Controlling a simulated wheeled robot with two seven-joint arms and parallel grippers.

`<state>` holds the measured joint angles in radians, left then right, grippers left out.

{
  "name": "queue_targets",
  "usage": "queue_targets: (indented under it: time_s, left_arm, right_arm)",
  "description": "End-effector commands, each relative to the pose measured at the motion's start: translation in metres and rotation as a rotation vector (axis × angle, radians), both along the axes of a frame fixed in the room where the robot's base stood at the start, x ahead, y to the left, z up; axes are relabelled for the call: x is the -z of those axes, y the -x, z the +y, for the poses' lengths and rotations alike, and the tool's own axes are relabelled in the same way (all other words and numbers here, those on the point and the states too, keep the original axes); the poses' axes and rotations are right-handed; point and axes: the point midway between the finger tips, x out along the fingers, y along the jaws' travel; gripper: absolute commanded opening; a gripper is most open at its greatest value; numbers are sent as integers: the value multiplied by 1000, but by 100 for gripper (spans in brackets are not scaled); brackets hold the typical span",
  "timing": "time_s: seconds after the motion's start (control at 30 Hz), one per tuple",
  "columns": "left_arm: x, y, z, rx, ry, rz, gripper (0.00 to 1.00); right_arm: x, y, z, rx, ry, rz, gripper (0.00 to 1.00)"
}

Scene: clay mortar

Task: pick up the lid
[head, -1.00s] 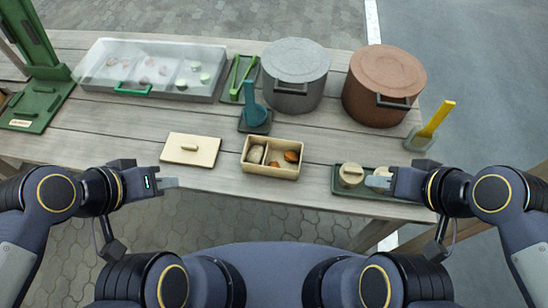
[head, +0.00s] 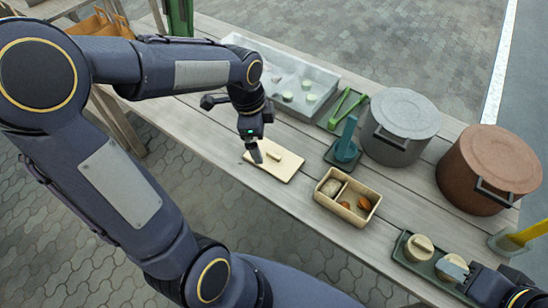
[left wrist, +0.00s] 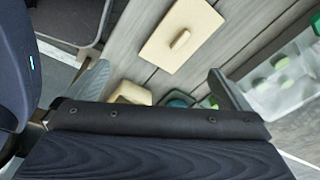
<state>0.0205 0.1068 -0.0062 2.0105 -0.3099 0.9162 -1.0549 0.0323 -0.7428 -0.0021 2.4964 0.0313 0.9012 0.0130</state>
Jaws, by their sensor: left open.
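The lid (head: 287,169) is a flat cream rectangle with a small bar handle. It lies on the wooden table beside the open two-part box (head: 330,197). My left gripper (head: 256,154) is above the lid's left end in the head view, pointing down. In the left wrist view its fingers are spread with nothing between them, and the whole lid (left wrist: 165,48) shows beyond them. My right gripper (head: 458,270) is at the lower right, by the green tray; I cannot tell its opening.
The box holds several brownish pieces. A clear-lidded container (head: 318,84), green tongs (head: 346,107), a blue tool in a holder (head: 346,150), a grey pot (head: 402,118) and a brown pot (head: 490,163) stand behind. A green tray (head: 407,262) carries round cream pieces.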

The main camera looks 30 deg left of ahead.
Motion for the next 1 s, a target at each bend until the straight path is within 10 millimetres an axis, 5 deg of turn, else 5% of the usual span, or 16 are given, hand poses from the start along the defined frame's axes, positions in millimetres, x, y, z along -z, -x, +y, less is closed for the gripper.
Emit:
queue_targets:
  time_s: [0.1,0.3,1.0]
  left_arm:
    - [29,-28,-1,247,-67,47,100]
    - [59,-52,-2,499,-122,87,100]
    - [139,-59,-3,543,-130,94,100]
  right_arm:
    - [-1,0,0,0,0,0,36]
    - [-1,0,0,0,0,0,36]
    - [-4,0,0,0,0,0,36]
